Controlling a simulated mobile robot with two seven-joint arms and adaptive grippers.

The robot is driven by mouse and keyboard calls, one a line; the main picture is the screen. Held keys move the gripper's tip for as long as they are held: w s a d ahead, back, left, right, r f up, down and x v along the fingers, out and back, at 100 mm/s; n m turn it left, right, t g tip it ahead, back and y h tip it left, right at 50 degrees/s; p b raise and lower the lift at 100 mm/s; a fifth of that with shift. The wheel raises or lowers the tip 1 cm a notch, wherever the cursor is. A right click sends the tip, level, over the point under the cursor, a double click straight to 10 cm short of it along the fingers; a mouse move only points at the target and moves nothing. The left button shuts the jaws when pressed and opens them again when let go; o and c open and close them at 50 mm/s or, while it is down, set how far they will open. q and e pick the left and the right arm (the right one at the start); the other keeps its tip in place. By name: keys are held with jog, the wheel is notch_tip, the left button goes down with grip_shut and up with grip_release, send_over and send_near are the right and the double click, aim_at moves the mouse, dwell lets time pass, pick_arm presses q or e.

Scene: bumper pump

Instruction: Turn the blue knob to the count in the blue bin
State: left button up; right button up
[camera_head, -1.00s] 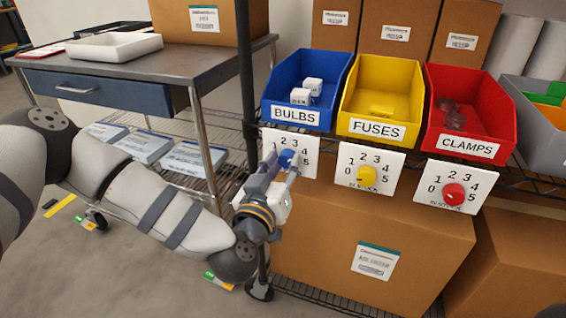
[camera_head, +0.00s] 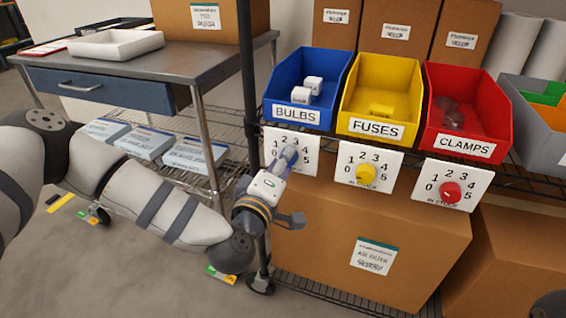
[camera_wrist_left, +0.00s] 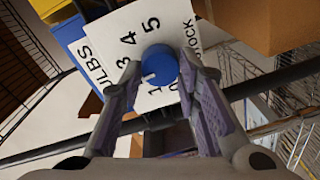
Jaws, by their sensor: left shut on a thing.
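The blue bin (camera_head: 304,113), labelled BULBS, holds white boxes (camera_head: 307,89); two show. Below it is a white dial plate (camera_head: 308,146) with numbers. The blue knob (camera_wrist_left: 160,62) shows in the left wrist view between my left fingertips (camera_wrist_left: 161,72). My left gripper (camera_head: 287,160) is shut on the knob, and in the head view it covers most of the knob and part of the plate. Where the knob's pointer stands is hidden.
A yellow FUSES bin (camera_head: 377,128) and a red CLAMPS bin (camera_head: 465,145) stand to the right, with a yellow knob (camera_head: 366,174) and a red knob (camera_head: 451,192) below. A cardboard box (camera_head: 360,225) sits under the plates. A black post (camera_head: 246,80) is close left.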

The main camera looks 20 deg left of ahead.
pick_arm(q)
jog(key=shift+n, duration=1.5)
jog(key=o, duration=1.2)
jog(key=shift+c, duration=0.2)
jog(key=s, duration=1.2)
jog(key=shift+a+r, duration=0.3)
